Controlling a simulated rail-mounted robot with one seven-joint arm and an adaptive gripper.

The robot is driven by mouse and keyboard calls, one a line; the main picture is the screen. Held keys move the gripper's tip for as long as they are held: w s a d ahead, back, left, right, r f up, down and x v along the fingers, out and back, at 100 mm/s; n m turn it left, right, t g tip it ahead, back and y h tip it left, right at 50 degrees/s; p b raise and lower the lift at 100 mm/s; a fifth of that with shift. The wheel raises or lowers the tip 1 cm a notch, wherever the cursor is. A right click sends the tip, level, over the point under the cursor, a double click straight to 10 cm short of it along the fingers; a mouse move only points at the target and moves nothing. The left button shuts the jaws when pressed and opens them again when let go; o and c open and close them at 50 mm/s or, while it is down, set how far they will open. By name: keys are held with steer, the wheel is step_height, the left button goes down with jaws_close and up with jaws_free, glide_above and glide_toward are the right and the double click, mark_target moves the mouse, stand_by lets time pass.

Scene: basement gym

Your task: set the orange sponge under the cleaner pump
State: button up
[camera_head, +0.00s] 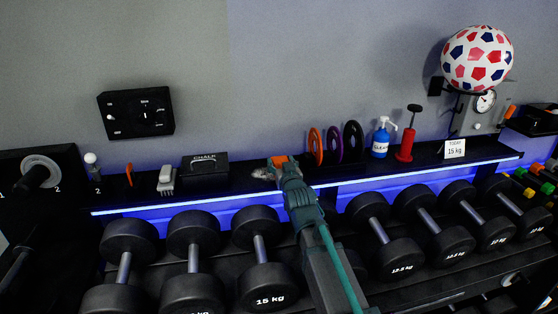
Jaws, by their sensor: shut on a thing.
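The orange sponge (279,160) shows as a small orange patch at the tip of my gripper (283,167). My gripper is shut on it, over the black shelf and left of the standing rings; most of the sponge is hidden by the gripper. The cleaner pump is a blue bottle (380,142) with a white pump head. It stands upright on the shelf to the right, well apart from my gripper. I cannot tell how high the sponge is above the shelf.
Orange, purple and black rings (335,144) stand between my gripper and the bottle. A chalk box (205,166) is left. Dumbbells (262,275) fill the rack below.

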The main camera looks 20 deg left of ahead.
mark_target(279, 161)
steer(key=p+x, duration=0.1)
steer(key=x, duration=0.3)
steer(key=shift+w+a+r+p, duration=0.15)
steer(key=shift+w+a+p, duration=0.05)
steer(key=shift+w+p, duration=0.15)
steer(key=shift+s+d+f, duration=0.15)
steer(key=shift+s+f, duration=0.15)
steer(key=shift+f, duration=0.45)
steer(key=shift+f, duration=0.15)
steer(key=o, duration=1)
steer(key=shift+c, duration=0.2)
